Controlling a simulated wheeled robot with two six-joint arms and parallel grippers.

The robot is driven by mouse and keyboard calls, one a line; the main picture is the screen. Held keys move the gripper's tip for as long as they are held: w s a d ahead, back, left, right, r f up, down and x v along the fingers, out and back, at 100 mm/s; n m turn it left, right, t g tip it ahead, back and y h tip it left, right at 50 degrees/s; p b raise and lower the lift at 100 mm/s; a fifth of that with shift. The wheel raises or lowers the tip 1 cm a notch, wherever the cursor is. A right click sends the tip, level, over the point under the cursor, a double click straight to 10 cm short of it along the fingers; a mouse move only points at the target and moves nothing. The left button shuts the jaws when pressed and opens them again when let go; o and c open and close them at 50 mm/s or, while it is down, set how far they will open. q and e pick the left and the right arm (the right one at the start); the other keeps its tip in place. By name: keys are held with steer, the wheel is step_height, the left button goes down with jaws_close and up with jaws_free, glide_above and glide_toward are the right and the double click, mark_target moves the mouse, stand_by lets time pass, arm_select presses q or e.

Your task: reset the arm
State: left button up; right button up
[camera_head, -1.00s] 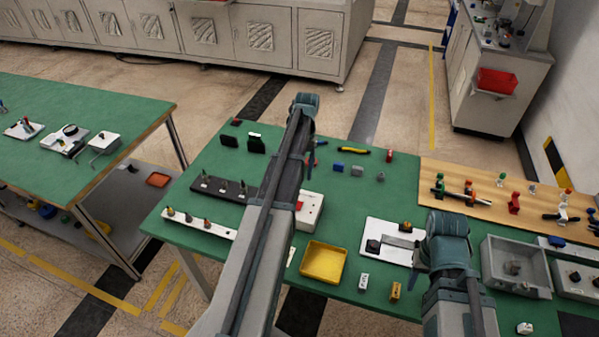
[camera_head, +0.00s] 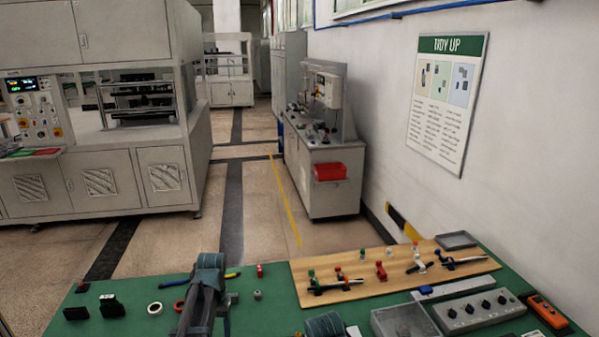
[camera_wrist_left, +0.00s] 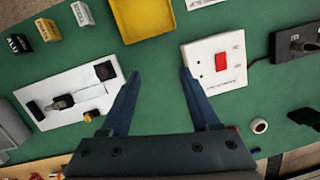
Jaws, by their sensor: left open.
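My left gripper (camera_wrist_left: 160,78) is open and empty in the left wrist view, its two dark blue fingers spread above the green bench. A white switch box with a red rocker (camera_wrist_left: 221,62) lies just beyond the right fingertip. A white plate with a black lever clamp (camera_wrist_left: 68,101) lies to the left of the left finger. In the head view, my left arm (camera_head: 206,272) rises from the bottom edge over the bench. Only the top of a joint of my right arm (camera_head: 325,323) shows there; its gripper is out of view.
The green bench (camera_head: 140,290) holds a wooden board (camera_head: 350,271) with toggle clamps, a grey bin (camera_head: 405,321), a grey box with knobs (camera_head: 479,309) and an orange meter (camera_head: 547,311). A yellow tray (camera_wrist_left: 143,17) shows in the wrist view. Green surface lies bare between the fingers.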

arm_select(q)
steer(key=s+d+f+m+t+b, duration=0.1)
steer(key=s+d+m, duration=0.3)
steer(key=s+d, duration=1)
steer(key=d+t, duration=0.1)
steer(key=d, duration=0.3)
steer(key=shift+f+y, duration=0.35)
steer(key=shift+y, duration=0.05)
steer(key=shift+s+d, duration=0.1)
